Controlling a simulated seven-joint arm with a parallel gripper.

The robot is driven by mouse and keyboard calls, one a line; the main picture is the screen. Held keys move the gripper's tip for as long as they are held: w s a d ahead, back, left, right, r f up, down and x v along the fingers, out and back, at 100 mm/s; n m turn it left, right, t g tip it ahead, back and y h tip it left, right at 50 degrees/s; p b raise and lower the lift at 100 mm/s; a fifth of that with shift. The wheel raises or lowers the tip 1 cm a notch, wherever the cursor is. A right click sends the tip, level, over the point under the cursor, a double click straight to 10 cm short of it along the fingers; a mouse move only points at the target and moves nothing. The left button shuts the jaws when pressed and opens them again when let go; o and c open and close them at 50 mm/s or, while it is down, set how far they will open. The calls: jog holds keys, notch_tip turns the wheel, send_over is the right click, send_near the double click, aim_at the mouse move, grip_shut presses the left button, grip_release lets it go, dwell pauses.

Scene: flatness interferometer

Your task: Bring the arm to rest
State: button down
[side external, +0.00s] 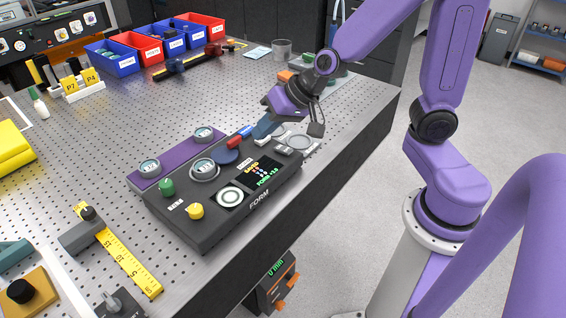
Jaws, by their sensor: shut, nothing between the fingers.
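My gripper (262,128) hangs over the right back part of a dark control box (218,228) marked FORM. It is shut and empty, with its fingertips close to a red piece and a blue round part on the box. I cannot tell whether the fingertips touch the box. The box carries a small screen (259,173), a white ring dial (230,197), a green knob (167,187), a yellow knob (196,211) and round gauges. My purple arm reaches in from the right, bent above the table edge.
The perforated metal table (100,150) holds blue and red bins (137,46) at the back, a yellow ruler (128,262) at front left and yellow P7 and P4 tags (81,82) at left. The table's middle left is mostly free.

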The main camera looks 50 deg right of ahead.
jog(key=s+a+n+g, duration=0.4)
jog(key=s+n, duration=0.2)
jog(key=s, duration=0.4)
jog(key=s+d+n+g+h, duration=0.2)
jog(key=s+d+n, duration=0.5)
jog(key=s, duration=0.5)
jog(key=n+h, duration=0.1)
jog(key=n, duration=0.1)
jog(key=shift+s+d+r+n+g+h, duration=0.2)
jog(key=shift+r+n+g+h, duration=0.1)
jog(key=shift+r+h, duration=0.1)
